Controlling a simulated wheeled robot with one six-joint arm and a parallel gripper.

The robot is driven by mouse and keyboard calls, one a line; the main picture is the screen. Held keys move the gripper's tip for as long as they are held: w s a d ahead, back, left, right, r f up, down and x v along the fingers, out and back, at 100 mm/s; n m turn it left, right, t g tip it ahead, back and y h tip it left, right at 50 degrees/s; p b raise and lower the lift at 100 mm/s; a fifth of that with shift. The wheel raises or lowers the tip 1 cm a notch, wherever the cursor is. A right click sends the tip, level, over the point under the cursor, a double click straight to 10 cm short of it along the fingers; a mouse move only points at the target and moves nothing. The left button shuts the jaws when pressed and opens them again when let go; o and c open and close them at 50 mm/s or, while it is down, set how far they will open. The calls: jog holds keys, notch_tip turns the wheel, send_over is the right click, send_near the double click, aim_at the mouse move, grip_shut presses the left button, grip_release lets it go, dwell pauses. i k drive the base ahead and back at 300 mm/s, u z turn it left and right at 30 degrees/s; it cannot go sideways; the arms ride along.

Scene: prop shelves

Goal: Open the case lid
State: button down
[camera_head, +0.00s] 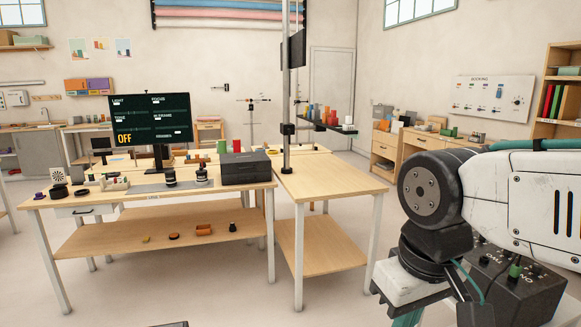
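A dark grey, box-shaped case (246,170) stands at the right end of the wooden table (130,200). Its lid looks shut, with a flat top. My arm's white and black links fill the right side of the view, well apart from the case. My gripper does not show in this view. The back of the case is hidden.
A monitor (150,118) reading OFF stands left of the case. Two small black cylinders (170,178) sit in front of it. A second wooden table (320,178) with a vertical post (286,90) adjoins on the right. The floor in front is clear.

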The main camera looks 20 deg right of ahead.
aim_at(231, 162)
jog(key=z, duration=0.05)
jog(key=i, duration=3.5)
jog(key=z, duration=0.1)
